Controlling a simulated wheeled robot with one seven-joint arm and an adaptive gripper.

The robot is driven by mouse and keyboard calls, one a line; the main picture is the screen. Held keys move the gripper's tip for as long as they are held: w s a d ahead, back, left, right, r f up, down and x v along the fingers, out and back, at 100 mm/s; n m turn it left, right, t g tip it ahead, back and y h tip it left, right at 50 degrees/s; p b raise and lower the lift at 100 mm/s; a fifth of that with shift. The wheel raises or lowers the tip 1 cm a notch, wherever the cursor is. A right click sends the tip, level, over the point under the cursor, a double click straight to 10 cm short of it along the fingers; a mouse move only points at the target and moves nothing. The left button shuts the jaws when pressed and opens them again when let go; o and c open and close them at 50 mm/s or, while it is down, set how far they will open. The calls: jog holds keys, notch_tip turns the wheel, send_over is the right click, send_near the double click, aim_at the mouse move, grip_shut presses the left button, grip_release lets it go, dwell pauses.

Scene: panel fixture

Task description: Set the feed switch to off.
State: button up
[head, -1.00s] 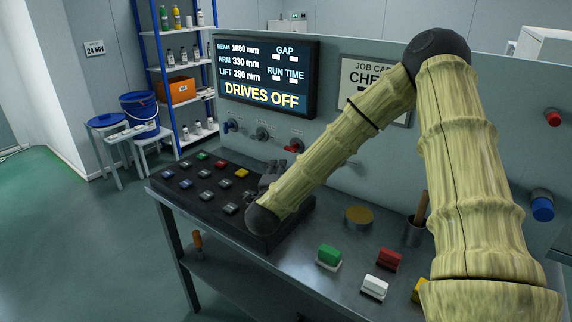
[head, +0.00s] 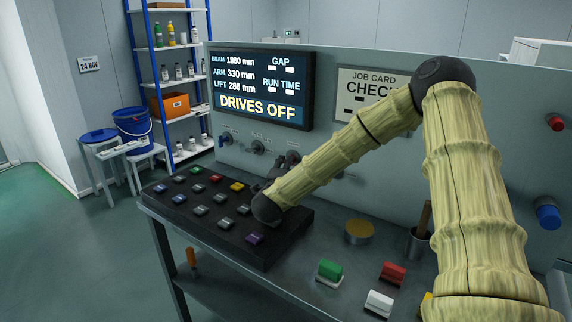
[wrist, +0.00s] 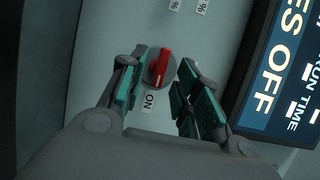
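A round grey switch with a red handle (wrist: 161,66) is on the panel in the wrist view. Its handle runs nearly upright in that picture, and an ON label (wrist: 148,101) sits just below it. My gripper (wrist: 163,61) is open, with one finger on each side of the switch. I see gaps beside the handle and cannot tell how far the fingertips are from the panel. In the head view a red-handled switch (head: 293,158) is the rightmost of the row under the display. No switch name is readable, and my gripper there is mostly hidden by my arm.
The display (head: 262,87) reads DRIVES OFF. A grey switch (head: 258,147) and a blue-handled switch (head: 227,139) are left of the red one. A black button box (head: 270,257) stands on the bench below. A brass disc (head: 359,232) and a cup (head: 418,244) stand to the right.

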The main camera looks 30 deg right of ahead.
jog(key=shift+x, duration=1.15)
grip_shut()
jog(key=shift+r+n+p, duration=0.1)
jog(key=shift+n+p, duration=0.5)
jog(key=shift+p, duration=0.2)
jog(key=shift+w+a+n+g+p, duration=0.1)
jog(key=shift+n+g+p, duration=1.2)
jog(key=shift+n+p, duration=1.2)
jog(key=shift+a+n+g+p, duration=0.1)
jog(key=shift+n+g+p, duration=1.4)
jog(key=shift+p, duration=1.95)
jog(key=shift+w+n+g+p, duration=0.1)
jog(key=shift+n+g+p, duration=1)
jog(key=shift+n+p, duration=1.5)
jog(key=shift+m+p, duration=0.35)
jog(key=shift+m, duration=0.05)
